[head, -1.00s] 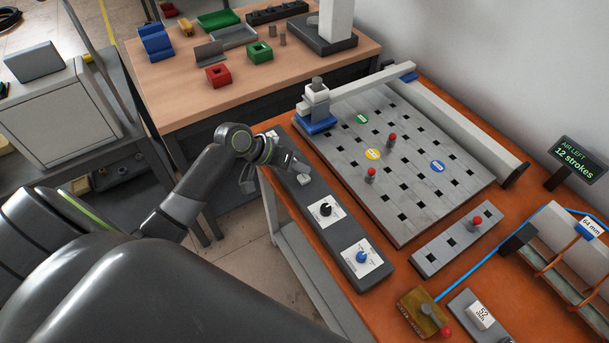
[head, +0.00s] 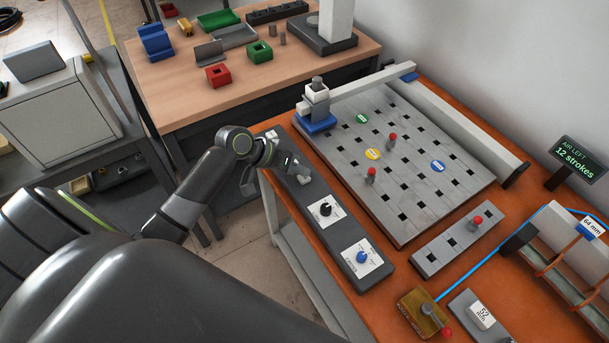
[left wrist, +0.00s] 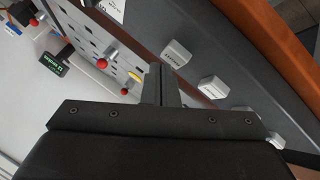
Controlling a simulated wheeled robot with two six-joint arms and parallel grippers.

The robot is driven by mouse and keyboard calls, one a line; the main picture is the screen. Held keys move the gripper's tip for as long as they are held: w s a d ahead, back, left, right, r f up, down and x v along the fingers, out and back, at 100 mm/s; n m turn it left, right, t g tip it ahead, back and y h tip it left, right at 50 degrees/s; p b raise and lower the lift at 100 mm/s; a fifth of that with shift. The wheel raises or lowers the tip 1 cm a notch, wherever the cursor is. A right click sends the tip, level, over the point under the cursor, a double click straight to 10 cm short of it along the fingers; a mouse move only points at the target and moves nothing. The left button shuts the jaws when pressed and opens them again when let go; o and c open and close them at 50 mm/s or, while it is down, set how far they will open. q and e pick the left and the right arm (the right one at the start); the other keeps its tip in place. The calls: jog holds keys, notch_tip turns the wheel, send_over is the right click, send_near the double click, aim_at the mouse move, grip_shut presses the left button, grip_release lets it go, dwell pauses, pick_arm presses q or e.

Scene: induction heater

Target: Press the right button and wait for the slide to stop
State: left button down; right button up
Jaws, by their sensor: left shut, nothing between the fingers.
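The control strip (head: 318,190) is a long dark grey panel along the left edge of the orange bench. In the left wrist view it carries several pale push buttons in a row; their labels are too blurred to read for sure. My left gripper (head: 292,168) is shut and empty over the button end of the strip. In the left wrist view its fingertips (left wrist: 160,70) lie beside the button nearest the knob (left wrist: 176,53); I cannot tell whether they touch it. My right gripper is not in view.
The perforated plate (head: 405,215) holds red-topped pegs and coloured discs. A black knob (head: 325,209) and a blue knob (head: 361,257) sit on the strip's near part. A sign (head: 575,158) reads "AIR LEFT 12 strokes". A wooden table (head: 180,103) stands behind.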

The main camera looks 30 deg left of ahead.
aim_at(299, 178)
pick_arm(q)
jog(key=shift+f, duration=0.45)
dwell(0.3)
jog(key=shift+r, duration=0.1)
jog(key=shift+r+p, duration=0.9)
jog(key=shift+r, duration=0.1)
notch_tip(299, 178, up, 6)
jog(key=p, duration=0.6)
dwell(0.4)
